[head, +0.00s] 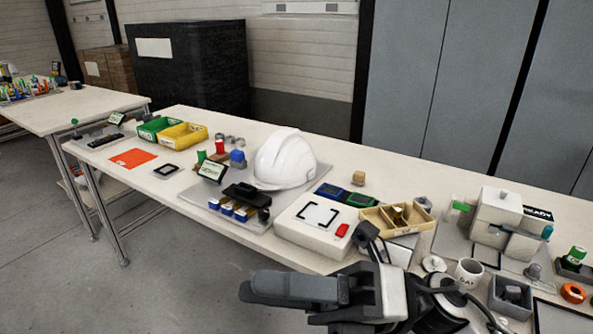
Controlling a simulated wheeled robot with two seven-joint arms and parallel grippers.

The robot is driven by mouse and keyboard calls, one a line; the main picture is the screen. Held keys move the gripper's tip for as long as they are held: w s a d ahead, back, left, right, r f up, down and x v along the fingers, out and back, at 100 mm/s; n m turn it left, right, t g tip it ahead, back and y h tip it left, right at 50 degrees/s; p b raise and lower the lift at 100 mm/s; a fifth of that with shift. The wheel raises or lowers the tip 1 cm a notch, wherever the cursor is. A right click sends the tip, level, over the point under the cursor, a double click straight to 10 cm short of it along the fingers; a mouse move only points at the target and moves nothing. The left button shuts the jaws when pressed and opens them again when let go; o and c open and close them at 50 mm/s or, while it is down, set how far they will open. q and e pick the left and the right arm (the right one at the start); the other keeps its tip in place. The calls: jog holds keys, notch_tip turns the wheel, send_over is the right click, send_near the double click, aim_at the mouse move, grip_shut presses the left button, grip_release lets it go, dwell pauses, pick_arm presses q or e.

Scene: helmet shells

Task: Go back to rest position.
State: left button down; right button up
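My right gripper (292,288) is in the head view at the bottom centre, in front of the table's near edge, with its fingers pointing left. The fingers lie close together with no gap showing, and I see nothing held between them. My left gripper is not in view. A white helmet shell (285,160) sits on the table beyond my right gripper, apart from it.
The long table (345,155) holds a white box with a red button (305,222), a wooden tray (395,220), a mug (468,272), a yellow bin (183,136) and a green bin (158,127). Grey floor (150,265) is open at the left.

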jog(key=w+d+f+m+t+h, duration=0.45)
jog(key=m+t, duration=0.55)
jog(key=m, duration=0.4)
jog(key=w+d+f+m+t+h, duration=0.3)
jog(key=w+f+m+t+h, duration=0.25)
jog(key=m+t, duration=0.65)
jog(key=s+d+f+m+g+h, duration=0.3)
jog(key=f+m, duration=0.2)
jog(key=f, duration=0.3)
jog(key=s+d+f+m+g+h, duration=0.2)
jog(key=s+f+m, duration=0.2)
jog(key=f, duration=0.4)
jog(key=s+d+f+m+g+h, duration=0.3)
jog(key=f+m, duration=0.3)
jog(key=f, duration=0.2)
jog(key=shift+s+d+f+g+h, duration=0.3)
jog(key=shift+s+d, duration=0.05)
